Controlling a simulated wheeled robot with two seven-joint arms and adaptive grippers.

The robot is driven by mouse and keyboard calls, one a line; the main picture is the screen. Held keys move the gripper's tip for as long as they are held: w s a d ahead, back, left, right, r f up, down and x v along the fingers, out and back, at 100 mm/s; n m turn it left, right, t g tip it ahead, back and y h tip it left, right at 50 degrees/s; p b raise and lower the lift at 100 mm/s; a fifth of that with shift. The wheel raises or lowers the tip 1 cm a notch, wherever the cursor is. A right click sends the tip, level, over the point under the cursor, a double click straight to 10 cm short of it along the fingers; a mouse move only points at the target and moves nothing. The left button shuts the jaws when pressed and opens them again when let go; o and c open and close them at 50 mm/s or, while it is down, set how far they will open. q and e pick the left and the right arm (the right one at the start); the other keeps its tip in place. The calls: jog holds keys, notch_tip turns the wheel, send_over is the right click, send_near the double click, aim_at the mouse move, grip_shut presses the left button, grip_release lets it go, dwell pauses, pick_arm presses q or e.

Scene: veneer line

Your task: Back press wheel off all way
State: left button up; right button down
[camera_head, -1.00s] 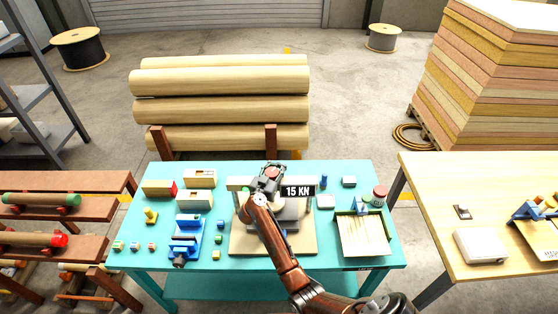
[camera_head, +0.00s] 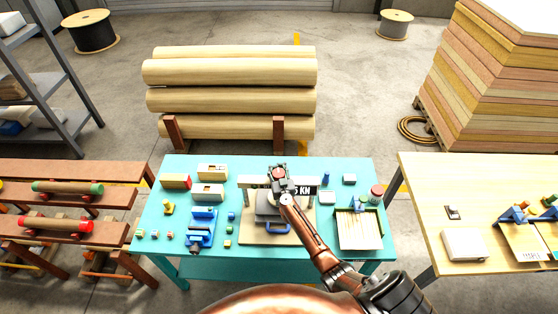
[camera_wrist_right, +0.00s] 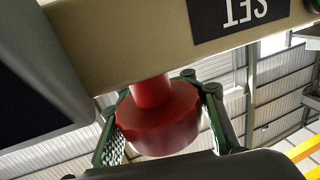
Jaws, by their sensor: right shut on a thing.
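The press (camera_head: 248,233) stands on a tan base in the middle of the teal table, with a cream crossbeam on top and a dark sign ending in "KN", partly covered by my arm. In the right wrist view the red press wheel (camera_wrist_right: 158,122) sits on a short red stem against the beam (camera_wrist_right: 110,45), which bears a label reading "SET" upside down. My right gripper (camera_head: 278,174) is at the top of the press. In the wrist view its green-padded fingers (camera_wrist_right: 160,108) are shut on the wheel, one on each side. My left gripper is out of view.
A blue vise (camera_head: 201,228), wooden blocks and small coloured pieces lie left of the press. A tray (camera_head: 342,246) of veneer strips and a red-lidded jar (camera_head: 376,193) are right. Logs (camera_head: 230,73) lie behind; a wooden table (camera_head: 470,205) stands right.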

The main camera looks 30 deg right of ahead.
jog(key=shift+s+a+f+n+g+y+b, duration=0.15)
jog(key=shift+a+n+y+b, duration=1.15)
jog(key=shift+b, duration=3.65)
jog(key=shift+a+f+n+g+y+b, duration=0.2)
jog(key=shift+n+y+b, duration=1.45)
jog(key=shift+y+b, duration=2.45)
jog(key=shift+s+a+f+n+g+y+b, duration=0.2)
jog(key=shift+a+n+y+b, duration=0.85)
jog(key=shift+b, duration=4.8)
jog(key=shift+w+d+r+n+y, duration=0.1)
jog(key=shift+d+n+y, duration=0.15)
jog(key=shift+d+n, duration=0.15)
jog(key=c, duration=2.1)
grip_release()
jog(key=o, duration=0.4)
jog(key=shift+r, duration=0.25)
jog(key=shift+c, duration=0.2)
jog(key=o, duration=0.3)
jog(key=shift+d, duration=0.1)
jog(key=shift+r, duration=0.15)
